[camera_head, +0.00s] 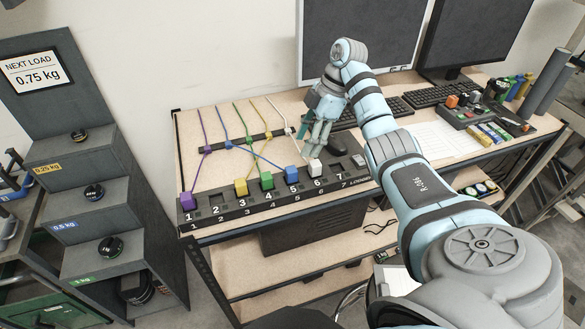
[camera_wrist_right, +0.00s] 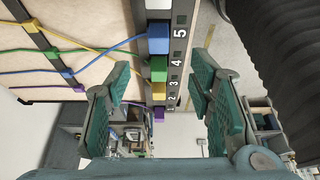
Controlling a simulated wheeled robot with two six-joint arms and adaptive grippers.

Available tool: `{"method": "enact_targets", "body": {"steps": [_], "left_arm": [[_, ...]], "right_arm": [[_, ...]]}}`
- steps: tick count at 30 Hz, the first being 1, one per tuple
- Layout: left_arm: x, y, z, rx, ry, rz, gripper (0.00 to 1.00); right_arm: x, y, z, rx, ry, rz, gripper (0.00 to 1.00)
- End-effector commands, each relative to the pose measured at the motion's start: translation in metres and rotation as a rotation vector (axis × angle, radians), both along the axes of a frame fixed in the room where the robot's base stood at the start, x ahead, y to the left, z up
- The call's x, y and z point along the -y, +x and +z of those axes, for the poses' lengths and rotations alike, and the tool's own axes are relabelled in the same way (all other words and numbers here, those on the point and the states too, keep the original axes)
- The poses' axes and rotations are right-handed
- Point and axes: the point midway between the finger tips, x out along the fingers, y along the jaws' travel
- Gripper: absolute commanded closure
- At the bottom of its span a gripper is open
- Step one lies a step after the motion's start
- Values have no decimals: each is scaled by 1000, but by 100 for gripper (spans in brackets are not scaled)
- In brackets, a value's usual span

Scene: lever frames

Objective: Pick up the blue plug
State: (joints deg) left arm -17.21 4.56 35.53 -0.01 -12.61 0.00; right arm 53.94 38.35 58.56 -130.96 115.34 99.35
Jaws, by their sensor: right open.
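The blue plug (camera_head: 292,175) sits at slot 5 of the numbered black strip (camera_head: 229,208) along the table's front edge, with a blue cable running back from it. It also shows in the right wrist view (camera_wrist_right: 158,39), upper middle, ahead of the jaws. My right gripper (camera_head: 318,140) is open and empty, above the board, behind and to the right of the blue plug. Its two green-padded fingers (camera_wrist_right: 160,80) stand apart in the wrist view, with no plug between their pads. My left gripper is not in view.
A green plug (camera_head: 266,181) and a white plug (camera_head: 315,166) flank the blue one. A yellow plug (camera_head: 240,187) and a purple plug (camera_head: 188,199) stand further left. Slots 2 and 7 look empty. Thin coloured cables cross the board. A keyboard (camera_head: 433,94) and monitors stand behind.

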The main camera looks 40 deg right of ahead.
Motion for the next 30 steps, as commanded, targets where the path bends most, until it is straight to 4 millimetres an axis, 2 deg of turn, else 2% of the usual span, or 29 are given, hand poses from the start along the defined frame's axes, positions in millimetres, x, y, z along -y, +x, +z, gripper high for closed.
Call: {"method": "enact_targets", "body": {"steps": [1, 3, 10, 12, 15, 21, 23, 30], "left_arm": [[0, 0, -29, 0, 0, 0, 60], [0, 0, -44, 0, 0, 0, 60], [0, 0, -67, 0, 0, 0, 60], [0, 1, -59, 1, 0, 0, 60], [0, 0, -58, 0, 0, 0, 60], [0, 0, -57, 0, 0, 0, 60], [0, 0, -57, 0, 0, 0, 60], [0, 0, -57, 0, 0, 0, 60]], "right_arm": [[-5, 2, -30, 0, 0, 3, 52], [-12, 4, -46, 1, 1, 3, 52], [-25, 9, -72, 3, 1, 3, 52], [-31, 9, -79, -2, 2, 4, 52], [-38, 12, -93, 1, 2, 5, 52], [-39, 13, -96, 3, 0, 4, 52], [-38, 13, -96, 3, 0, 4, 60], [-38, 13, -96, 3, 0, 4, 98]]}}
